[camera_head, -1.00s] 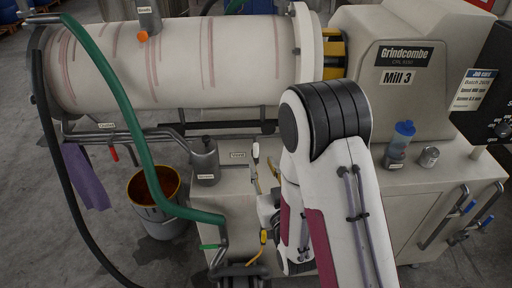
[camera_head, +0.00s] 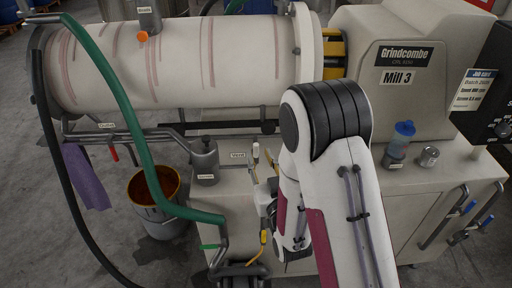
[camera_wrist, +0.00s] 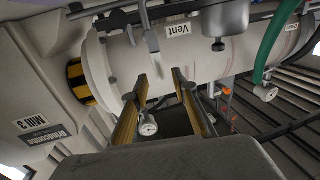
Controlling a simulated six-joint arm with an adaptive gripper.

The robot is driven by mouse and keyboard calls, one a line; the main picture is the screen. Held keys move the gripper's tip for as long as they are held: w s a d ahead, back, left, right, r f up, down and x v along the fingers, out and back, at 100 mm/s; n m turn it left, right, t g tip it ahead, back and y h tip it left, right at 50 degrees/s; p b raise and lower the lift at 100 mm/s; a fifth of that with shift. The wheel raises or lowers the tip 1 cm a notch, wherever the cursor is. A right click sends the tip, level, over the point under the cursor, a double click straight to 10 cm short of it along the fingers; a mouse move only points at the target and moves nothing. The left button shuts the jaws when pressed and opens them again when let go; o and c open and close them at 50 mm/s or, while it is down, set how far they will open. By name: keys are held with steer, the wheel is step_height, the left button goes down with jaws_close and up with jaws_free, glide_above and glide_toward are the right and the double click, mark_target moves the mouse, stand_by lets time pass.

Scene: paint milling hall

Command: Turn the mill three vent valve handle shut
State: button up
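The vent valve handle is a pale upright lever (camera_head: 256,151) beside the "Vent" label (camera_head: 238,155), under the mill's white barrel (camera_head: 190,62). In the wrist view, the lever (camera_wrist: 151,38) stands left of the "Vent" label (camera_wrist: 178,29). My gripper (camera_wrist: 159,77) is open, its two yellow-padded fingers spread. The lever's end lies just beyond the gap between the fingertips, with no visible grip on it. In the head view, my gripper (camera_head: 262,170) is small, just below the lever, and partly hidden by my arm.
A green hose (camera_head: 135,125) hangs at left over a bucket (camera_head: 153,190). A grey pot (camera_head: 205,160) stands left of the vent lever. A gauge (camera_wrist: 147,128) shows between the fingers.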

mark_target(257, 149)
steer(key=shift+w+a, duration=0.25)
steer(key=shift+w, duration=0.95)
steer(key=shift+w+a, duration=0.2)
steer(key=shift+w, duration=0.95)
jaws_close()
